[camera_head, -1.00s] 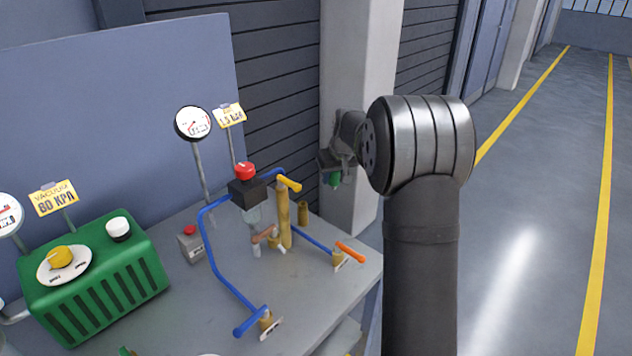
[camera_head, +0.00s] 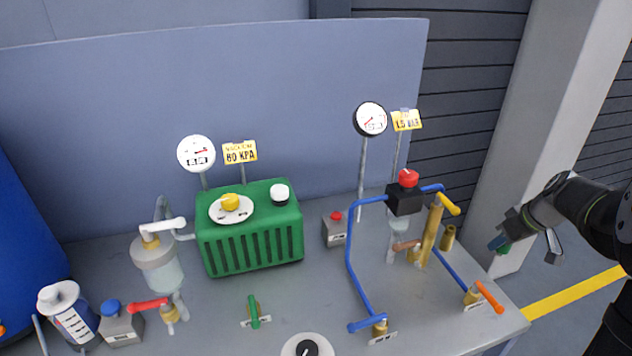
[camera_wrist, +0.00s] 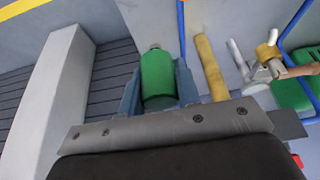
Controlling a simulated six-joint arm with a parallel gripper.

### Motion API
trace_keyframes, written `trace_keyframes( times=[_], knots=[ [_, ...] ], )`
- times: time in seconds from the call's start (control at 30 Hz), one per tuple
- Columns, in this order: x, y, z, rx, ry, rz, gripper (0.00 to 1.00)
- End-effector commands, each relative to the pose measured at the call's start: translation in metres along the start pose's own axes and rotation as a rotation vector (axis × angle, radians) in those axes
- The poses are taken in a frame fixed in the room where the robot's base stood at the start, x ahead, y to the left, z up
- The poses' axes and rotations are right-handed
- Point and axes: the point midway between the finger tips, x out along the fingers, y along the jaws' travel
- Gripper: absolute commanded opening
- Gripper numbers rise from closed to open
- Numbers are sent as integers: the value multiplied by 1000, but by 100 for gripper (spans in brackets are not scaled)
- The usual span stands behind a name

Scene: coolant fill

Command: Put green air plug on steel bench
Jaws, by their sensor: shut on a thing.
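The green air plug (camera_wrist: 157,78) is a green cylinder with a grey tip, held between the fingers in the wrist view. My gripper (camera_wrist: 158,88) is shut on it. In the head view my gripper (camera_head: 501,243) is at the right, just off the right edge of the bench, with a little of the green plug (camera_head: 505,249) showing under it. The steel bench (camera_head: 300,288) is a grey top spreading to the left of my gripper.
Blue pipes (camera_head: 355,262), a brass post (camera_head: 427,235) and an orange-handled valve (camera_head: 488,296) stand on the bench's right side. A green pump box (camera_head: 250,240) and a green-handled valve (camera_head: 254,312) are further left. A concrete pillar (camera_head: 545,110) stands behind my gripper.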

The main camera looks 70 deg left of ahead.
Motion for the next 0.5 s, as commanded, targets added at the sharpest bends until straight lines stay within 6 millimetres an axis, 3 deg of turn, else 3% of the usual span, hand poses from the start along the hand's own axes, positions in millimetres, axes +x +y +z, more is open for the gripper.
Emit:
trace_keyframes(
  times=[0.5],
  knots=[
    [-8,-97,88,-688,-1,-289,7]
  ],
)
